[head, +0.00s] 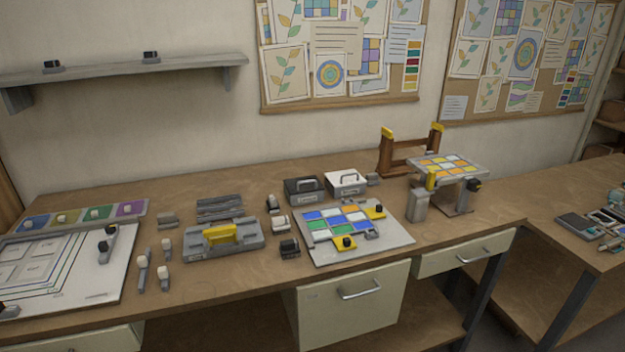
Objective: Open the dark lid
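A dark box (303,194) stands toward the back of the workbench, left of a white box (345,188). The dark lid (302,183) lies on top of it and looks shut, with a dark handle. A pale label is on the box's front. The inside of the box is hidden. Neither of my grippers shows in the head view.
In front of the boxes lies a board of coloured glass tiles (389,239) with yellow clamps. A grey tray with a yellow handle (220,234) is at left. A tilted tile stand (446,164) and brown wooden frame (407,154) are at right. A wall shelf (110,70) hangs upper left.

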